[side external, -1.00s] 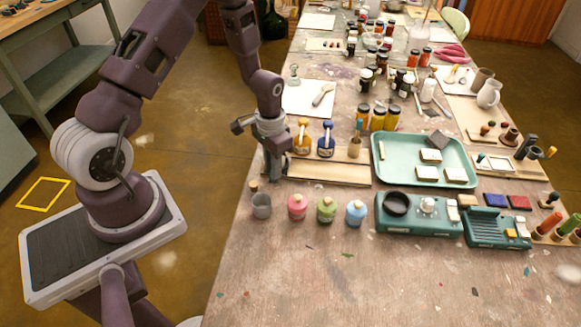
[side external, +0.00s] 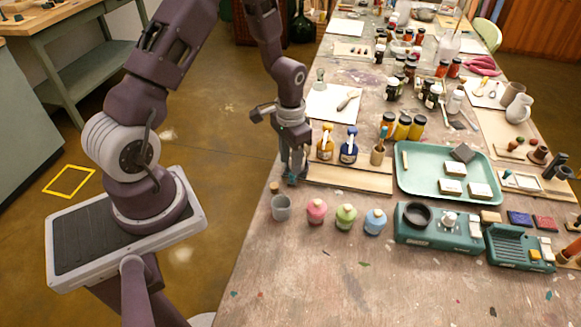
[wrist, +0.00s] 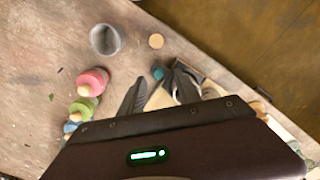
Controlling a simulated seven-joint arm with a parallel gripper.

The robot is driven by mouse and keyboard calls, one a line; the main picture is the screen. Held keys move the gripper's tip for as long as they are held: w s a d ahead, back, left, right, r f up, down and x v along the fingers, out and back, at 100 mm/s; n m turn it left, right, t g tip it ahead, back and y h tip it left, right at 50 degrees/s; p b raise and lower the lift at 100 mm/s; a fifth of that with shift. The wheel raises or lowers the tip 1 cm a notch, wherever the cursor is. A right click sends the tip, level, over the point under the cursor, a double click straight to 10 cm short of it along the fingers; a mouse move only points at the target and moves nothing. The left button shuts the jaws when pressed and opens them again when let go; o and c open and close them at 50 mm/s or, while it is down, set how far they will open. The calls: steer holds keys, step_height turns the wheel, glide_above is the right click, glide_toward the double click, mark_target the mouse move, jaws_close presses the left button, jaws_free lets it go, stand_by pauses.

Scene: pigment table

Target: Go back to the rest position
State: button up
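My gripper (side external: 292,181) is low over the near left part of the table, at the left end of a pale wooden board (side external: 350,180). It also shows in the wrist view (wrist: 158,76), with its two dark fingers spread apart. A small teal round thing (wrist: 158,72) shows between or just beyond the fingertips; I cannot tell whether it touches them. Nothing is clearly held. My arm reaches down from above, beside the table's left edge.
A grey cup (side external: 281,207) and a cork disc (side external: 274,187) are close to my gripper. Pink (side external: 316,211), green (side external: 346,217) and blue (side external: 375,221) jars stand right of the cup. The near tabletop is mostly clear.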

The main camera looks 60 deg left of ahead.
step_height(320, 180, up, 4)
steer(key=shift+f, duration=0.1)
steer(key=d+r+t, duration=0.1)
steer(key=d+r, duration=0.2)
steer(key=r, duration=0.8)
steer(key=s+d+r+t, duration=0.2)
steer(key=s+d+r, duration=0.2)
steer(key=s+r, duration=0.3)
steer(key=s+d+r+t, duration=0.2)
steer(key=s+d+r, duration=0.3)
steer(key=s, duration=0.6)
step_height(320, 180, up, 3)
steer(key=shift+s+f+t, duration=0.15)
steer(key=shift+s+t, duration=0.15)
